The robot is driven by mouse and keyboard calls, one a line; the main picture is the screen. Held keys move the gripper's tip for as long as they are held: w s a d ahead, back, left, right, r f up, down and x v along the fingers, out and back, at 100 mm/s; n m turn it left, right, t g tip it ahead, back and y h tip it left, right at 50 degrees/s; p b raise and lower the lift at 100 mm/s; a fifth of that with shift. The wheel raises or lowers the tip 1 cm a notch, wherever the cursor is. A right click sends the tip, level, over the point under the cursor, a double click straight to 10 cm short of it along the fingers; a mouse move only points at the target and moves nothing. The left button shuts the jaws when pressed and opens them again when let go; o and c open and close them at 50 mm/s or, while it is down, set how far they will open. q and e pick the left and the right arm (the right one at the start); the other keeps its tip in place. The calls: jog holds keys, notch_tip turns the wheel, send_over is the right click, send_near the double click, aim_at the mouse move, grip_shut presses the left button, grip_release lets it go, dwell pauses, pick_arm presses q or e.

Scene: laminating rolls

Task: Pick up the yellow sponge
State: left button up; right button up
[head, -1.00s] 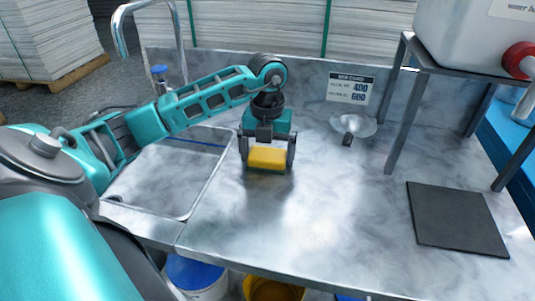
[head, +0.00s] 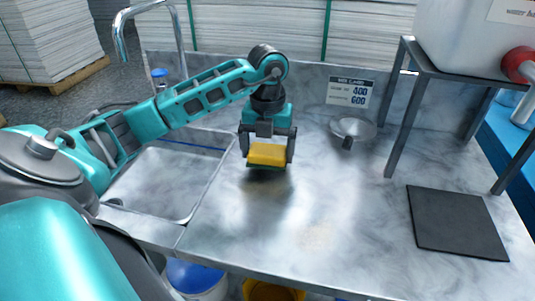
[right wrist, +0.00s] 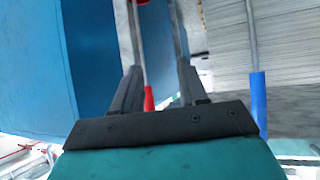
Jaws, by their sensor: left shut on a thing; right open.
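The yellow sponge (head: 267,154) has a dark green underside and is between the fingers of my left gripper (head: 268,158). The left gripper points down and is shut on it. The sponge appears slightly above the metal counter (head: 300,215), right of the sink. My right gripper (right wrist: 157,85) shows only in the right wrist view. Its fingers are apart with nothing seen held between them.
The sink basin (head: 165,185) is left of the sponge, with a tap (head: 122,35) behind. A round metal dish (head: 353,127) and a sign (head: 350,91) are behind right. A dark mat (head: 457,222) and a metal stand (head: 405,110) are right. The counter's front middle is clear.

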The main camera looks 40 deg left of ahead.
aim_at(268, 149)
pick_arm(q)
notch_tip(268, 149, up, 7)
jog(key=shift+r+p, duration=0.2)
jog(key=shift+p, duration=0.25)
notch_tip(268, 149, up, 10)
jog(key=p, duration=0.4)
jog(key=shift+r, duration=0.25)
jog(key=o, duration=0.5)
jog(key=c, duration=0.4)
